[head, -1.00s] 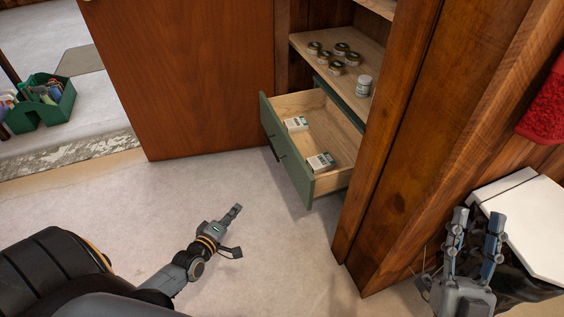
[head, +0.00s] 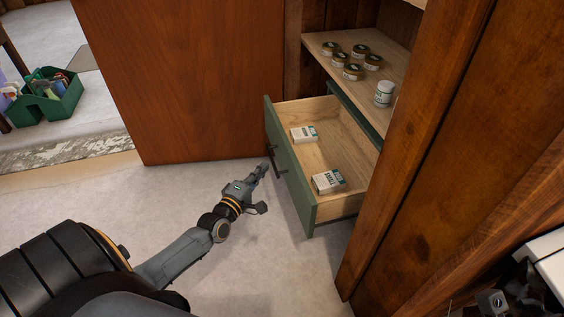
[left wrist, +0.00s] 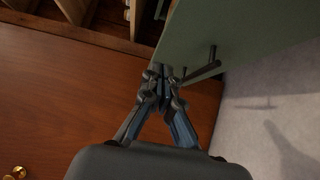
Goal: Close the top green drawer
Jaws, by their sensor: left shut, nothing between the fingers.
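The green drawer (head: 292,176) stands pulled out of the wooden cabinet, with two small white boxes inside, one nearer the back (head: 304,134) and one nearer the front (head: 328,181). Its dark bar handle (head: 276,162) is on the front panel. My left gripper (head: 263,170) is shut and empty, with its fingertips close to the drawer front beside the handle. In the left wrist view the shut fingertips (left wrist: 160,72) are at the green panel's edge, near the handle (left wrist: 203,69); I cannot tell if they touch. Part of my right gripper (head: 491,301) shows at the lower right; its fingers are not clear.
An open brown door (head: 185,80) stands left of the drawer. A shelf (head: 392,66) above holds several small jars and a white jar (head: 384,93). A wooden post (head: 425,130) is at the right. A green caddy (head: 47,103) sits far left. Floor in front is clear.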

